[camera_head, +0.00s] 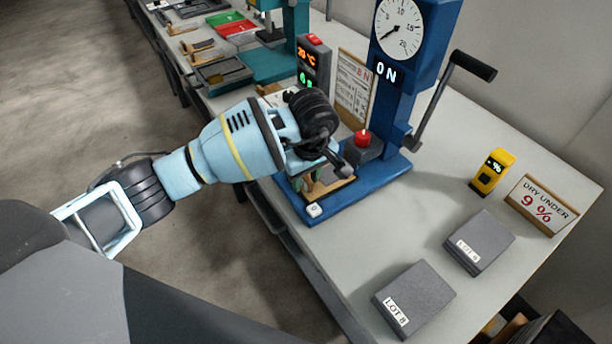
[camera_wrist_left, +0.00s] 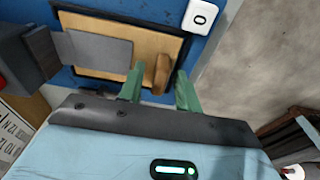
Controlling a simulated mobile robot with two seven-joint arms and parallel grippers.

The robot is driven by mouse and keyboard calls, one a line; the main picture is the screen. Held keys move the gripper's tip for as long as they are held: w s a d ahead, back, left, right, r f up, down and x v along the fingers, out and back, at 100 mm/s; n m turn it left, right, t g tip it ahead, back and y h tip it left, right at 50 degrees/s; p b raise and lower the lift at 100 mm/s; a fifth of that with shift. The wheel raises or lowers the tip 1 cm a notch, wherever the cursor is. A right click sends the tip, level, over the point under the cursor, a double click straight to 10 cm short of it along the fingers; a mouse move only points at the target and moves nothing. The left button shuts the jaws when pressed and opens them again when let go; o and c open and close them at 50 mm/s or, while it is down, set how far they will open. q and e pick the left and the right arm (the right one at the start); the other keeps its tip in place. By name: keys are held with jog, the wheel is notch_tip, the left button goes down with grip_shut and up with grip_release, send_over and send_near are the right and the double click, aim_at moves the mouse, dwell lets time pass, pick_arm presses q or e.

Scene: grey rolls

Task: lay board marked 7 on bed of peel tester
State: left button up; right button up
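The blue peel tester (camera_head: 390,172) stands on the bench with a dial (camera_head: 398,27), a lit "ON" display and a crank. A tan board (camera_head: 343,186) lies on its bed, inside a dark frame (camera_wrist_left: 188,50). The board also shows in the left wrist view (camera_wrist_left: 110,78), with a grey strip (camera_wrist_left: 95,48) on it and an upright wooden grip (camera_wrist_left: 162,73). No 7 is visible on it. My left gripper (camera_wrist_left: 160,90) is over the bed, its green fingers apart on either side of the wooden grip, with a gap visible. My right gripper is out of view.
A red-topped clamp block (camera_head: 363,146) stands beside the bed, and a white "0" button (camera_head: 314,210) is at its near corner. Grey lot boxes (camera_head: 413,298) (camera_head: 479,242), a yellow meter (camera_head: 491,172) and a sign (camera_head: 542,205) stand right. A dark tray (camera_head: 224,75) is farther back.

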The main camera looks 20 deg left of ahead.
pick_arm(q)
jog(key=shift+r, duration=0.2)
notch_tip(320, 180, up, 12)
jog(key=d, duration=0.1)
jog(key=shift+s, duration=0.45)
jog(key=shift+d+f, duration=0.1)
